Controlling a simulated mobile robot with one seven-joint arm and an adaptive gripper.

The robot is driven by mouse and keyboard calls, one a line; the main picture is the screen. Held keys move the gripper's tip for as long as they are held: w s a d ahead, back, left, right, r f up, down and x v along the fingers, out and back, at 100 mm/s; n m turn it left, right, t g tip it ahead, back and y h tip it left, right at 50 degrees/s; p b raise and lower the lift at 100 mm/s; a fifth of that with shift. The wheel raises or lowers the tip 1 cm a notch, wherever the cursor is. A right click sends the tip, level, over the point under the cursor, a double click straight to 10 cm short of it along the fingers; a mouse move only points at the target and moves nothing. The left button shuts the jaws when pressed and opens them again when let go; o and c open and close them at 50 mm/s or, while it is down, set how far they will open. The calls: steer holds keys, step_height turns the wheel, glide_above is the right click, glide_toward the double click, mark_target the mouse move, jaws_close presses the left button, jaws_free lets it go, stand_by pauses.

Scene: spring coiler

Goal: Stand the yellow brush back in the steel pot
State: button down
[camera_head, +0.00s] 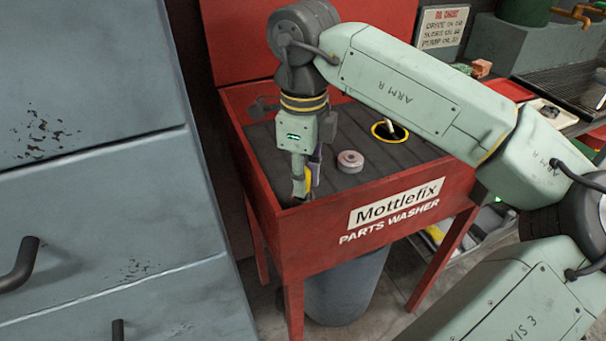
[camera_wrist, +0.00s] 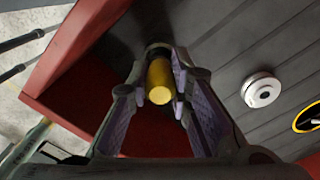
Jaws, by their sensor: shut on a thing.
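My gripper (camera_head: 303,186) points down over the front left part of the red parts washer (camera_head: 290,240). It is shut on the yellow brush (camera_wrist: 159,82), whose rounded yellow end shows between the fingers in the wrist view. In the head view only a sliver of yellow (camera_head: 308,180) shows beside the fingers. The brush's lower end is hidden, and I cannot tell whether it touches the washer's top. I cannot make out the steel pot in either view.
A pale roll-like ring (camera_head: 350,161) lies on the washer's dark grooved top, right of my gripper. Farther right is a yellow-rimmed round opening (camera_head: 390,131) with a pale piece in it. A grey cabinet (camera_head: 90,150) stands close on the left.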

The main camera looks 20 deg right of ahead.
steer(key=c, duration=1.4)
jaws_free()
step_height(320, 180, up, 12)
